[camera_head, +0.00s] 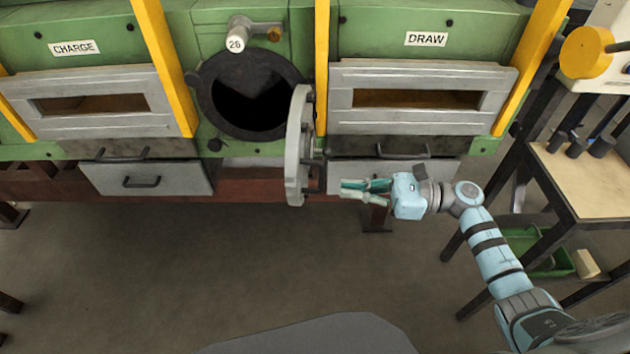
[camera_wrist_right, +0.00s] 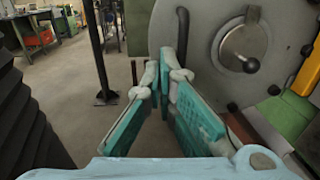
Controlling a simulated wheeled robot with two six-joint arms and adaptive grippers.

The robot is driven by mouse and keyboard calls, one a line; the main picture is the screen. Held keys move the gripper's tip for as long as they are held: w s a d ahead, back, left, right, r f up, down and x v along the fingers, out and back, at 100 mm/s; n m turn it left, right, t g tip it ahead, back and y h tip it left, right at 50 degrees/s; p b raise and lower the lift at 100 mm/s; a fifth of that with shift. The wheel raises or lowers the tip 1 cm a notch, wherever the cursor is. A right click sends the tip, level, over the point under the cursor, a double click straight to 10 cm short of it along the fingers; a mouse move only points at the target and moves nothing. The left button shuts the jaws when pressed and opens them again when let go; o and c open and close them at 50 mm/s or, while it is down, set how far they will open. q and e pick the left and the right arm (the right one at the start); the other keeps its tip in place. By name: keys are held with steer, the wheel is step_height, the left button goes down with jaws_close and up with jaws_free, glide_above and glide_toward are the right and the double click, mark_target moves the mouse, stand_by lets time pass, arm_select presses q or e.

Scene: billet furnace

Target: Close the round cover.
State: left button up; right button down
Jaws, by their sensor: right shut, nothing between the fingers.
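The round cover (camera_head: 296,150) of the furnace stands swung open, seen nearly edge-on in the head view. It juts out from the right side of the dark round opening (camera_head: 247,98). In the right wrist view the grey cover (camera_wrist_right: 205,85) fills the upper right, with a round metal plate and dark-knobbed handle (camera_wrist_right: 241,52) on its face. My right gripper (camera_head: 344,190), with teal fingers, is shut and empty, just right of the cover's lower part; its fingers (camera_wrist_right: 168,70) also show in the wrist view. Whether they touch the cover is unclear. My left gripper is out of view.
Yellow posts (camera_head: 321,70) flank the opening. Grey CHARGE (camera_head: 85,108) and DRAW (camera_head: 415,119) doors sit either side, with handled drawers (camera_head: 150,178) below. A workbench (camera_head: 585,185) with dark-topped items stands at the right. The floor (camera_head: 220,260) in front is clear.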

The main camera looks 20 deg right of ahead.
mark_target(299, 187)
steer(key=p+x, duration=0.1)
steer(key=x, duration=0.6)
steer(key=shift+r+p, duration=0.15)
steer(key=shift+p, duration=0.25)
steer(key=shift+w+a, duration=0.2)
steer(key=shift+a, duration=0.2)
